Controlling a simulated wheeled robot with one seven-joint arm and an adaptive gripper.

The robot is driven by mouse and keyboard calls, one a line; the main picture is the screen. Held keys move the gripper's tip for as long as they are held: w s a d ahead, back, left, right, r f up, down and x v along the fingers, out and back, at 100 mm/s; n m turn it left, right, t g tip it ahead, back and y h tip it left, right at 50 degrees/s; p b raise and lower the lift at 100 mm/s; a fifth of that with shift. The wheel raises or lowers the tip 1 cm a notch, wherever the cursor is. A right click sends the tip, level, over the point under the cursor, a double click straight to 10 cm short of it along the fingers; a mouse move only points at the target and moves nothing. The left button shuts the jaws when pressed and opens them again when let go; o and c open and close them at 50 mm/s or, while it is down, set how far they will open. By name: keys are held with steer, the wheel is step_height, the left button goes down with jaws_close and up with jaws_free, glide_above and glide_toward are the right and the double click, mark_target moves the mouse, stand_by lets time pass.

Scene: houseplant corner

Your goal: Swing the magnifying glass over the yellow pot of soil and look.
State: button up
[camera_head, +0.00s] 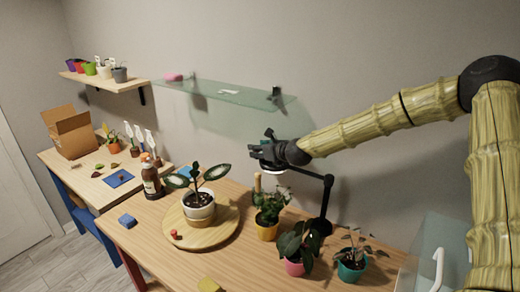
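The magnifying glass (272,169) shows as a pale lens in a dark ring on a black jointed stand (326,205). It hangs above the yellow pot (267,231), a little toward the wall. The yellow pot holds a leafy green plant, and its soil is hidden by the leaves. My gripper (258,151) is at the magnifying glass, just above its ring. The two overlap in the picture, so I cannot tell whether they touch. The fingers are small and dark, and their opening is not clear.
A round wooden board (225,230) carries a white-potted plant (199,205). A pink pot (294,267) and a teal pot (351,270) stand right of the yellow pot. A brown bottle (151,180) stands at left. A glass shelf (225,94) is on the wall behind my gripper.

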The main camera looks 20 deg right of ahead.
steer(key=shift+w+a+f, duration=0.1)
steer(key=shift+a, duration=0.1)
steer(key=shift+w, duration=0.1)
steer(key=c, duration=0.3)
steer(key=shift+d, duration=0.1)
jaws_close()
steer(key=s+a+n+g+y+b, duration=0.2)
steer(key=s+a+n+y+b, duration=0.1)
steer(key=s, duration=0.5)
steer(key=s+a+n+g+y+b, duration=0.3)
steer(key=s+a+n+y, duration=0.1)
steer(key=s, duration=0.4)
steer(key=shift+s+a+n+g+b, duration=0.15)
steer(key=shift+a+n+g+b, duration=0.3)
steer(key=shift+a, duration=0.6)
